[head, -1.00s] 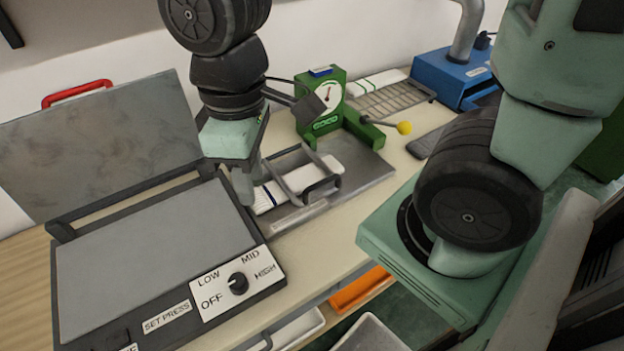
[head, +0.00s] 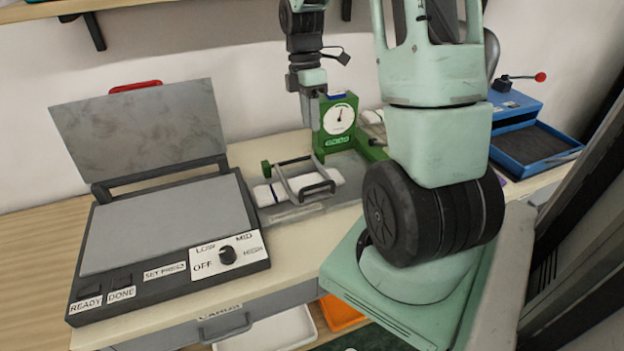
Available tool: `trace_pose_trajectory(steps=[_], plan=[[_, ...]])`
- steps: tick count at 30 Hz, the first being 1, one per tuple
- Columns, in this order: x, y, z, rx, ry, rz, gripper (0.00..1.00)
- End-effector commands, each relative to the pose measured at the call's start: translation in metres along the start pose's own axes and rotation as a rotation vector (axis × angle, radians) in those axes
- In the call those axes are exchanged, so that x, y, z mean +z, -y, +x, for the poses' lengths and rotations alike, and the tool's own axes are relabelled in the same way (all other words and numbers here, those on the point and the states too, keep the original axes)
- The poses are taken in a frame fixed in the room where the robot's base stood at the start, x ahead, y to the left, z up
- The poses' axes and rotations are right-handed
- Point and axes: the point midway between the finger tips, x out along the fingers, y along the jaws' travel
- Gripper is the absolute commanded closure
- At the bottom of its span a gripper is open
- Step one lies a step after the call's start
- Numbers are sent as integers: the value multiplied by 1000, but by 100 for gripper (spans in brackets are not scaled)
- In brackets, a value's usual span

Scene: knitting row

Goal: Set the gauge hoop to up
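The gauge hoop (head: 284,182) is a grey rectangular frame with a dark handle (head: 318,188) at its front right. It appears to lie low across a white knitted strip (head: 263,195) with dark stripes, on a grey metal plate (head: 340,190). My gripper (head: 314,118) points down, above and behind the hoop, in front of or beside the green dial gauge (head: 340,117). It looks apart from the hoop. Its fingers are small and overlap in this view, so their opening does not show.
An open press (head: 165,222) with a raised lid (head: 140,130) stands at left. A blue tray machine (head: 535,145) with a red-knobbed lever stands at right. My arm hides part of the counter. A drawer (head: 225,325) and an orange bin (head: 340,312) are below.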

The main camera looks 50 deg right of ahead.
Motion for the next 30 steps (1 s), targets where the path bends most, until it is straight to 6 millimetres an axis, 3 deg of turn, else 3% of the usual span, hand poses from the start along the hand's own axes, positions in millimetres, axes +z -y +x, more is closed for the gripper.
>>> trace_pose_trajectory(steps=[18, 24, 30], plan=[[-1, 2, 124, -5, 0, 0, 66], [-1, 1, 149, -1, 0, -1, 66], [-1, 1, 158, 1, 0, 0, 66]])
